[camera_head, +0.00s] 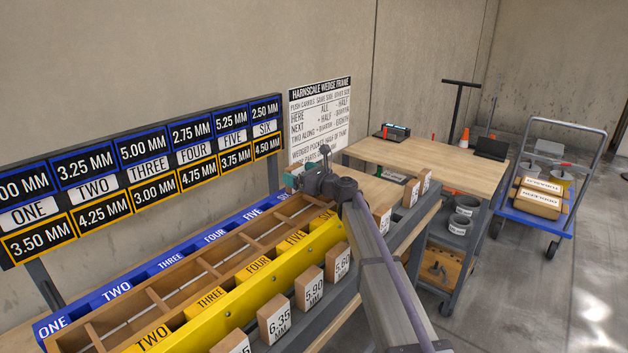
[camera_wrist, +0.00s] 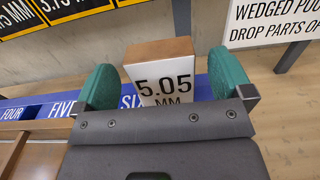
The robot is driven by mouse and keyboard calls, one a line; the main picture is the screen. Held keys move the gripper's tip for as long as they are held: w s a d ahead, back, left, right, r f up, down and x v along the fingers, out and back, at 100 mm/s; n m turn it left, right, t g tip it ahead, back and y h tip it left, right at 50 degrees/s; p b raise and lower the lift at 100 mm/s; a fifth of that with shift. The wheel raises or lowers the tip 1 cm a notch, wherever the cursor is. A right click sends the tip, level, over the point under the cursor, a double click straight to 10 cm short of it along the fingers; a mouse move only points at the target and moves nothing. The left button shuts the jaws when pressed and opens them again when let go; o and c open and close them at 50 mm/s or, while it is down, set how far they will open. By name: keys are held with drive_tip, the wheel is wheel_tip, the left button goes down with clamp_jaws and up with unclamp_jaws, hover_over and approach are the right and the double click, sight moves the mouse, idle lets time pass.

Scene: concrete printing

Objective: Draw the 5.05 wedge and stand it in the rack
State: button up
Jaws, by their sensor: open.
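The 5.05 MM wedge (camera_wrist: 161,85), a wooden block with a white labelled face, stands upright at the blue strip (camera_wrist: 68,108) near the SIX mark in the wrist view. My gripper (camera_wrist: 165,90) is open, with one green finger on either side of the wedge; gaps show, at least on the left. My dark palm hides the wedge's lower part. In the head view my gripper (camera_head: 296,178) is at the far end of the divided wooden frame (camera_head: 213,258), by the blue SIX. Whether the wedge shows there is unclear.
Other labelled wedges, such as 6.35 (camera_head: 274,318) and 5.90 (camera_head: 309,287), stand in a row in front of the yellow strip (camera_head: 235,290). A size board (camera_head: 125,178) and a rules sign (camera_head: 320,115) stand behind. A wooden table (camera_head: 440,160) and a blue cart (camera_head: 535,220) are right.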

sight(295, 167)
drive_tip(key=shift+x, duration=1.2)
drive_tip(key=c, duration=1.1)
drive_tip(key=shift+w+r+p, duration=0.1)
drive_tip(key=shift+r+p, duration=0.55)
drive_tip(key=shift+p, duration=0.1)
drive_tip(key=shift+c, duration=0.6)
drive_tip(key=shift+r+p, duration=0.3)
drive_tip(key=shift+r, duration=0.15)
drive_tip(key=shift+r+p, duration=3.65)
drive_tip(key=shift+p, duration=0.05)
